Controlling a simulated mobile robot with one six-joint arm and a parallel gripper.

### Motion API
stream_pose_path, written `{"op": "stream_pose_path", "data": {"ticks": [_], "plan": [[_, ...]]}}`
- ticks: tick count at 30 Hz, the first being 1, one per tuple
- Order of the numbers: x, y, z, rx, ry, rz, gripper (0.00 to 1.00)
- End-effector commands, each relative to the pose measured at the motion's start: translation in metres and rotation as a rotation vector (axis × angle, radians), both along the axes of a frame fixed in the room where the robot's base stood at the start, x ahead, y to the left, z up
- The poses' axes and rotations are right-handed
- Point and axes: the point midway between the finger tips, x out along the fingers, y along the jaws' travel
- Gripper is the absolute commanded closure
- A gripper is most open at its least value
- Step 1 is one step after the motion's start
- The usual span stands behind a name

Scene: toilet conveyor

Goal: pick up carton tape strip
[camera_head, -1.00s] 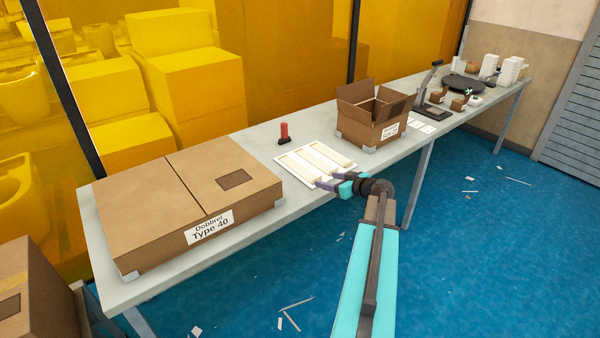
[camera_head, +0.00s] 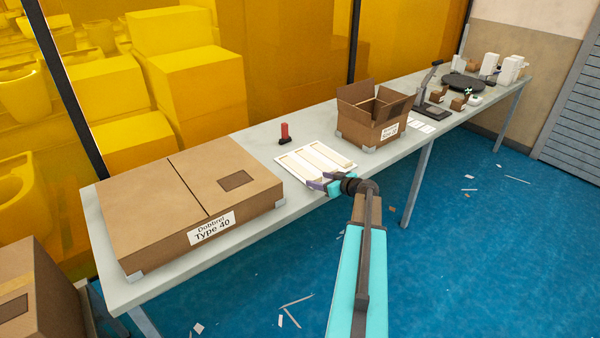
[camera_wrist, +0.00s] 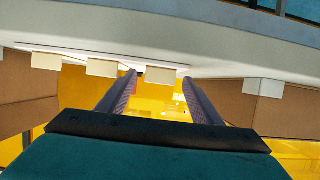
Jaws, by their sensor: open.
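Cream carton tape strips (camera_head: 318,160) lie side by side on a white backing sheet (camera_head: 284,158) on the table. Their ends also show in the wrist view, as a left strip (camera_wrist: 46,61), a middle strip (camera_wrist: 101,68) and one between my fingers (camera_wrist: 160,75). My gripper (camera_head: 320,184) is at the near edge of the sheet, at the table's front edge. In the wrist view my gripper (camera_wrist: 160,78) is open, with one finger on each side of that strip's end. I cannot tell whether the fingers touch it.
A large closed carton (camera_head: 155,215) stands left of the sheet, and an open carton (camera_head: 368,130) stands to its right. A small red-topped item (camera_head: 285,132) is behind it. The table (camera_head: 240,142) runs along an orange transparent screen. Scraps lie on the blue floor.

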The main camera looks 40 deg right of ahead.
Motion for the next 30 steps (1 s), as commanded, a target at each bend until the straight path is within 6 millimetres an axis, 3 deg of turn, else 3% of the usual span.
{"op": "stream_pose_path", "data": {"ticks": [11,19,30], "plan": [[-0.0006,-0.0005,0.0003,0.0,0.0,-0.001,0.41],[-0.0008,-0.0007,0.0004,0.0,0.0,-0.001,0.83],[-0.001,-0.001,0.0007,0.001,0.0,-0.001,0.84]]}}
